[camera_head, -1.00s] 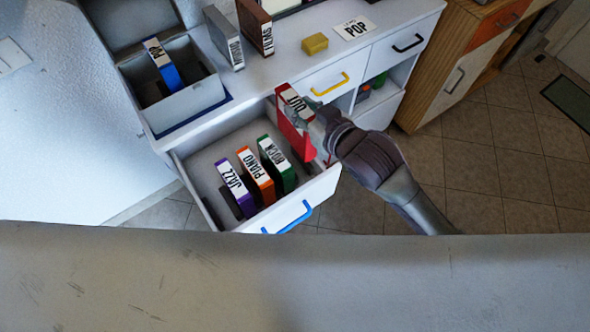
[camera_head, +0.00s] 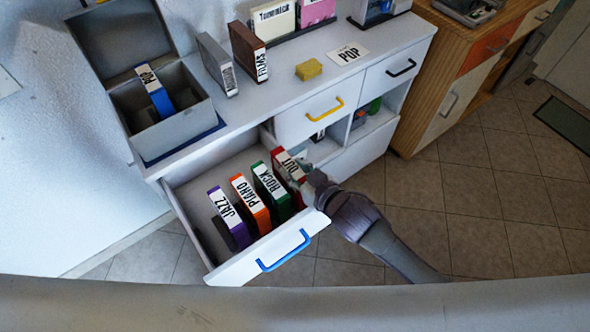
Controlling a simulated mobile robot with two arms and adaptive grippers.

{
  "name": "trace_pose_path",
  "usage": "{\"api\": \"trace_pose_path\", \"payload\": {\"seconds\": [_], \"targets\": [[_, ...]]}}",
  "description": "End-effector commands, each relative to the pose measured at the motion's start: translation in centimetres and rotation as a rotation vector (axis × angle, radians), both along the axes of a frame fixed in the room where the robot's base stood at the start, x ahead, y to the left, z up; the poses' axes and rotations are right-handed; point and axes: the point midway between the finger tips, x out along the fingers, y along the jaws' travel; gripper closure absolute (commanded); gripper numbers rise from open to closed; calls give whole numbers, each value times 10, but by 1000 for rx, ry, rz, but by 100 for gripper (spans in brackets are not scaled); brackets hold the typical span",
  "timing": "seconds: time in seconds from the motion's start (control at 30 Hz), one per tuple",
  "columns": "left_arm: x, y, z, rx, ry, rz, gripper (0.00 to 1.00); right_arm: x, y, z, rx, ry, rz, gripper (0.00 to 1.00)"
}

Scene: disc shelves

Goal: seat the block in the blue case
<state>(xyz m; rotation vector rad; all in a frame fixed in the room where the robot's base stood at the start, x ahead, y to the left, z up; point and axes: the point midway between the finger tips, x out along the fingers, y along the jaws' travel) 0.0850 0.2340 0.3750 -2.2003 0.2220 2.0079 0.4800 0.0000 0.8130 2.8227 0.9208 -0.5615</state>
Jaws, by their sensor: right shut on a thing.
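A blue case (camera_head: 161,101) with a white label stands tilted in the open grey box (camera_head: 184,127) on the countertop. A small yellow block (camera_head: 309,69) lies on the countertop. My right gripper (camera_head: 301,180) is shut on a red case (camera_head: 287,163) with a white label. The red case is at the right end of the row in the open drawer (camera_head: 228,271), beside the green case (camera_head: 271,193). Its lower part is hidden, so I cannot tell whether it touches the drawer floor. My left gripper is not in view.
An orange case (camera_head: 251,203) and a purple case (camera_head: 229,219) stand in the drawer. A grey case (camera_head: 217,64) and a brown case (camera_head: 249,53) stand on the countertop. A white POP card (camera_head: 348,54) lies right of the yellow block. The drawer's left part is free.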

Motion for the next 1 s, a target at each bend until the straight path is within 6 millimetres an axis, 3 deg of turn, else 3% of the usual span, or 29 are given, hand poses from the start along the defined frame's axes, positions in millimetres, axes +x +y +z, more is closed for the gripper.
{"api": "trace_pose_path", "payload": {"seconds": [0.33,0.37,0.5,0.87,1.0], "targets": [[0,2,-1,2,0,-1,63,0,0,-3,1,0,0,100],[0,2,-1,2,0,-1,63,0,0,-4,1,1,0,64],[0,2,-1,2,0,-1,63,0,0,-3,1,1,0,41],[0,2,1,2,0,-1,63,0,0,2,1,-1,0,41],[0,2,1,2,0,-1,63,-14,-10,6,0,2,1,41]]}}
